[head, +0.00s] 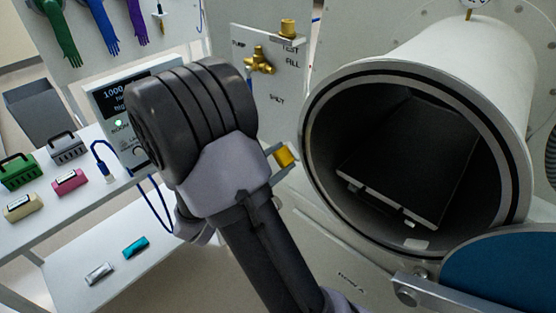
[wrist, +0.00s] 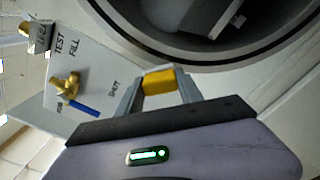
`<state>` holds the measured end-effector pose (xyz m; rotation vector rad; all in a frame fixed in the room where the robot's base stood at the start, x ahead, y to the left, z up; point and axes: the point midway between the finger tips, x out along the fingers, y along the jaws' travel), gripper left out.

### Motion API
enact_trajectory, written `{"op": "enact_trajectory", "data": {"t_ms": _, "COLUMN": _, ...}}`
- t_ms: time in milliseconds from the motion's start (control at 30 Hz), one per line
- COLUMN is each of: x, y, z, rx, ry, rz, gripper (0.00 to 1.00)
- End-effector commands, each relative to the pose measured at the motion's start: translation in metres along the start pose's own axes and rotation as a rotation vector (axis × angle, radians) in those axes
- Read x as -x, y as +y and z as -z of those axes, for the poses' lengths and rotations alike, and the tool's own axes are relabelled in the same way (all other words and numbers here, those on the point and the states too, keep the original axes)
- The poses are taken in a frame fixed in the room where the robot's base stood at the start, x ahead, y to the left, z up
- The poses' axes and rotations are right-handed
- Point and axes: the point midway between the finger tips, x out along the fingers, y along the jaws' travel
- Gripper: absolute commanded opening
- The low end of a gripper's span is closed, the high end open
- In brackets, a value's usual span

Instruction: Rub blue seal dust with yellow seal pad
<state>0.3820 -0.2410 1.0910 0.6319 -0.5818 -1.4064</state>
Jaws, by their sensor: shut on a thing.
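My gripper (head: 283,157) is shut on a yellow block, the yellow seal pad (head: 286,154). In the wrist view the pad (wrist: 160,81) sits between the two grey fingertips (wrist: 161,88), below the chamber's rim and apart from it. The round chamber opening has a dark seal ring (head: 313,97). A pale grey patch (head: 415,244), which may be dust, shows at the bottom of the opening. The round blue door (head: 505,265) stands swung open at the lower right; its face is partly cut off by the frame.
A dark tray (head: 410,160) lies inside the chamber. A valve panel (head: 275,95) with brass fittings stands left of the opening. A bench (head: 60,225) at left carries green, grey, pink and tan items and a display box (head: 105,95). Teal and silver items lie on the lower shelf.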

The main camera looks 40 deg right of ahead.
Motion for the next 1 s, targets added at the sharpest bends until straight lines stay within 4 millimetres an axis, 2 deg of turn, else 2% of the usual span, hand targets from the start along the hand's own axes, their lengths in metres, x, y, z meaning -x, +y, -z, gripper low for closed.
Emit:
{"op": "enact_trajectory", "data": {"t_ms": 800, "x": -0.015, "y": 0.000, "z": -0.001, "rx": -0.001, "ry": -0.001, "rz": 0.000, "gripper": 0.11}}
{"op": "enact_trajectory", "data": {"t_ms": 1000, "x": -0.014, "y": -0.015, "z": -0.015, "rx": 0.000, "ry": 0.000, "rz": -0.001, "gripper": 0.11}}
